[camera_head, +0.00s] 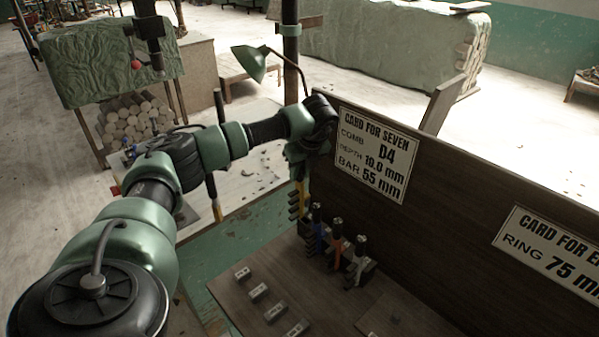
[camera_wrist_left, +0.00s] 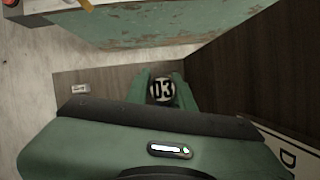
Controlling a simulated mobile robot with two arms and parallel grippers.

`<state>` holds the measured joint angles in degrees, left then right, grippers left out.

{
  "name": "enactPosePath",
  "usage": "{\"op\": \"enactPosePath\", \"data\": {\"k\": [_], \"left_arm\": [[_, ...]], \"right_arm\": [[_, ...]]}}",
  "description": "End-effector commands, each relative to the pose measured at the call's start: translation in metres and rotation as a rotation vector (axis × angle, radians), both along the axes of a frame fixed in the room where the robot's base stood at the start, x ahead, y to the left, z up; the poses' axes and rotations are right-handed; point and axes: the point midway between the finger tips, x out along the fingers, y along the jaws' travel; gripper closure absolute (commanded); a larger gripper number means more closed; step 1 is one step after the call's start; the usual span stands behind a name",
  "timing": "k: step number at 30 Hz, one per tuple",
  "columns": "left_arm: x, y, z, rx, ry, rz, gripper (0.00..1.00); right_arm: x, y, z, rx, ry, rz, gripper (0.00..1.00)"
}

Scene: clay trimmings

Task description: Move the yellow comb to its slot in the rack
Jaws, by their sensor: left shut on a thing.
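The yellow comb (camera_head: 301,187), with dark stepped teeth, hangs below my left gripper (camera_head: 299,153) at the back end of the wooden board. My left gripper is shut on its upper end. In the left wrist view, the green fingers (camera_wrist_left: 161,91) stand either side of a round cap marked D3 (camera_wrist_left: 162,90). I cannot tell whether the yellow comb's lower end touches the rack. My right gripper is not in view.
Blue (camera_head: 316,214), orange-red (camera_head: 337,230) and white (camera_head: 360,247) combs stand close in front of it. A card reading comb D4 (camera_head: 373,153) is on the dark panel (camera_head: 455,195) at right. Small tags (camera_head: 259,292) line the board's left side.

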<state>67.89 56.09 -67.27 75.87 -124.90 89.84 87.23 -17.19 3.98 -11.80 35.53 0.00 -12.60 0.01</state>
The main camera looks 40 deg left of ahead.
Motion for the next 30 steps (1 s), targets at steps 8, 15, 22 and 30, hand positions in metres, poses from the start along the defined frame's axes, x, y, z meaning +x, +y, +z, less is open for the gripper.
{"op": "enactPosePath", "data": {"k": [8, 15, 22, 30], "left_arm": [[0.0, 0.0, -0.011, 0.001, -0.001, 0.0, 1.0], [0.0, 0.0, -0.025, 0.001, -0.001, 0.0, 1.0], [0.0, 0.0, -0.039, 0.001, 0.0, -0.001, 1.0], [0.0, 0.0, -0.055, 0.001, -0.001, -0.001, 1.0]], "right_arm": [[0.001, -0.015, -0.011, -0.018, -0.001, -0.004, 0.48], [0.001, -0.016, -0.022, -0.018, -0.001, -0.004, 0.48], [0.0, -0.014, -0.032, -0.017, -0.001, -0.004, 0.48], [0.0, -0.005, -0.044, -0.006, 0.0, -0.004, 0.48]]}}
